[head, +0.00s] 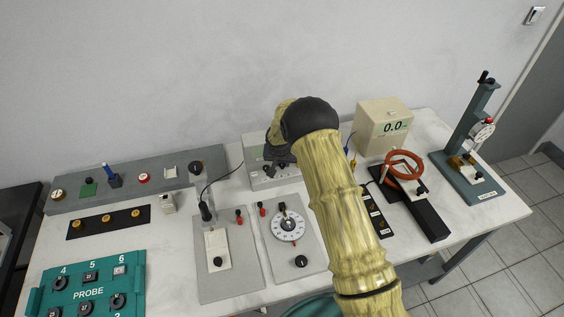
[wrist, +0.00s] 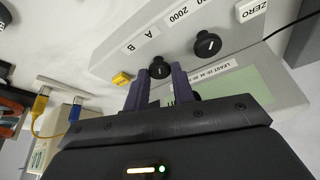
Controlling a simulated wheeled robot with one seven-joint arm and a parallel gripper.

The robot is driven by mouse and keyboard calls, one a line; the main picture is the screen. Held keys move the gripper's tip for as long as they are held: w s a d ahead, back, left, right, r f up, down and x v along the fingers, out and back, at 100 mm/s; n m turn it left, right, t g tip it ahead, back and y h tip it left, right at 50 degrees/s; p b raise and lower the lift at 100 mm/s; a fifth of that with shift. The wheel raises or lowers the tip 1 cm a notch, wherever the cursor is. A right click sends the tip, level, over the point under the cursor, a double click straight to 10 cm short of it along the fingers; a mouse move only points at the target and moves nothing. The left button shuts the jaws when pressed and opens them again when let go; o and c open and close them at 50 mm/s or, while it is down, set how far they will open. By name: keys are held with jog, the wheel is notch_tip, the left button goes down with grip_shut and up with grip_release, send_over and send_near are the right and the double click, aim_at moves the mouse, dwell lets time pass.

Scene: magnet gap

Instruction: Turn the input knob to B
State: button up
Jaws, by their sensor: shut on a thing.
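The input knob (wrist: 160,68) is a small black knob with a white mark on the sloped face of a pale grey instrument box (wrist: 118,62). The letters A and B are printed beside it, upside down in the wrist view. My gripper (wrist: 160,78) is shut on this knob, with one dark finger on each side. Which letter the white mark points at, I cannot tell. In the head view my gripper (head: 277,158) is over the front of the instrument box (head: 255,181), and my arm and wrist hide the knob.
Another black knob (wrist: 207,44) sits close by, near the labels 200 and 2000. A yellow socket (wrist: 121,78) and a ZERO button (wrist: 249,10) are on the same box. The beige display box (head: 383,128) and the red ring (head: 404,164) stand right of my arm.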

jog(key=shift+n, duration=0.4)
jog(key=n+y, duration=0.1)
jog(key=n, duration=0.2)
jog(key=n+y, duration=0.1)
jog(key=n, duration=0.1)
jog(key=shift+d+y, duration=0.3)
jog(key=n, duration=0.3)
jog(key=n+g+y, duration=0.1)
jog(key=n, duration=0.2)
jog(key=shift+w+d+g+y+b, duration=0.2)
jog(key=shift+g+y+b, duration=0.1)
jog(key=shift+b, duration=0.1)
jog(key=o, duration=1)
jog(key=shift+a, duration=0.1)
jog(key=shift+r, duration=0.1)
jog(key=b+v, duration=0.2)
jog(key=v, duration=1.5)
jog(key=shift+r+b, duration=0.1)
jog(key=shift+b, duration=0.25)
